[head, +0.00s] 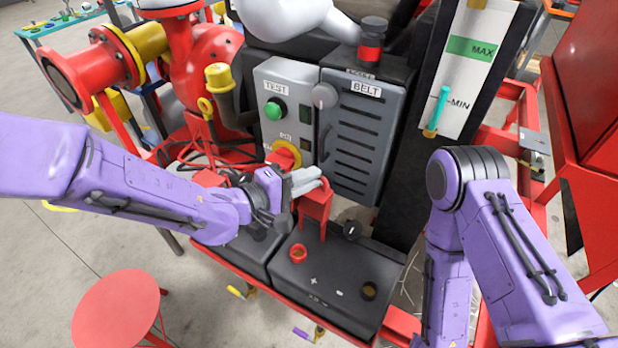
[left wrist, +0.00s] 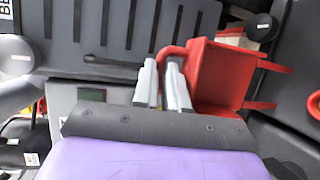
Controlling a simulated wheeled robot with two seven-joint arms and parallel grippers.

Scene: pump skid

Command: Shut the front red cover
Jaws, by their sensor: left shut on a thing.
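The red cover (head: 316,207) stands raised at the back of the front black battery (head: 335,275). A red-ringed terminal (head: 298,254) shows uncovered in front of it. My left gripper (head: 306,180) reaches in from the left, its grey fingers at the top of the cover. In the left wrist view the fingers (left wrist: 163,83) are closed around the thin red loop at the edge of the cover (left wrist: 222,75).
The grey TEST panel (head: 284,110) with a green button and the BELT guard (head: 362,130) stand close behind the cover. A red stool (head: 115,305) stands at lower left.

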